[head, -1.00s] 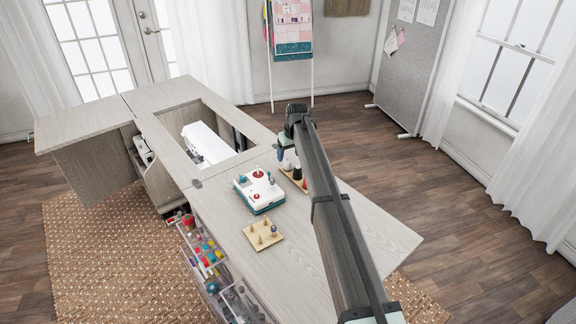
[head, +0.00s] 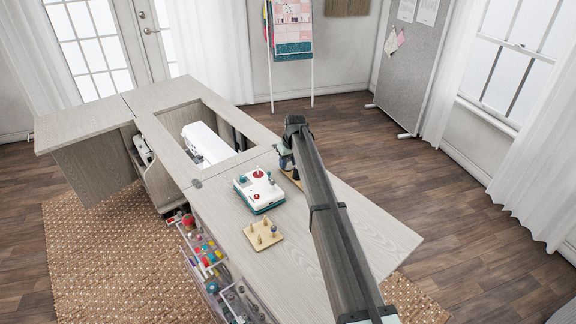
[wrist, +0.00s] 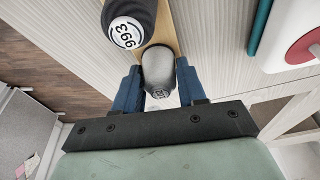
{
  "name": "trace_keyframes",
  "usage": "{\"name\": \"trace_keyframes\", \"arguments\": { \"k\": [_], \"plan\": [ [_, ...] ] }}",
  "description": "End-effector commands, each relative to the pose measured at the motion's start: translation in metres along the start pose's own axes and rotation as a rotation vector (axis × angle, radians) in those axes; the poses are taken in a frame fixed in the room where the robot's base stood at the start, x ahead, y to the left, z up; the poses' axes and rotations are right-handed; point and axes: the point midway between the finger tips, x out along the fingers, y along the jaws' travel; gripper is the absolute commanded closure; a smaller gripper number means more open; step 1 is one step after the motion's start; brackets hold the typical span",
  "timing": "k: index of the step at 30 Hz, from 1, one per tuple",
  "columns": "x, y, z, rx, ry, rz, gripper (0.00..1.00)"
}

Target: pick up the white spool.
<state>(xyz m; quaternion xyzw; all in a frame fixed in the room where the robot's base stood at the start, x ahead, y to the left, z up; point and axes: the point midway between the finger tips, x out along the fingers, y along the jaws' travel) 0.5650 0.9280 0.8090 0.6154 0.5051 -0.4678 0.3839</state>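I see no clear sign of a squeeze, and the spool seems to rest on the board. In the head view my gripper (head: 286,158) is low over the table's far edge, and my arm hides the white spool.
A black spool (wrist: 128,22) marked 993 stands right beside the white one. A peg board (head: 262,236) sits nearer. The table's near right part is clear.

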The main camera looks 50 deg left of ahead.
Motion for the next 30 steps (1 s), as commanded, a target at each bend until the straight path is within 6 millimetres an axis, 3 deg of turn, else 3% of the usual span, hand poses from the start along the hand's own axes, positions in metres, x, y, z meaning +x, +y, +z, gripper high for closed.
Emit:
{"name": "trace_keyframes", "arguments": {
  "k": [9,20,30],
  "plan": [
    [0.0,0.0,0.0,0.0,0.0,0.0,0.89],
    [-0.005,0.0,-0.001,0.0,0.0,0.0,0.89],
    [-0.048,0.0,-0.014,0.0,0.001,0.0,0.89]
  ]
}}
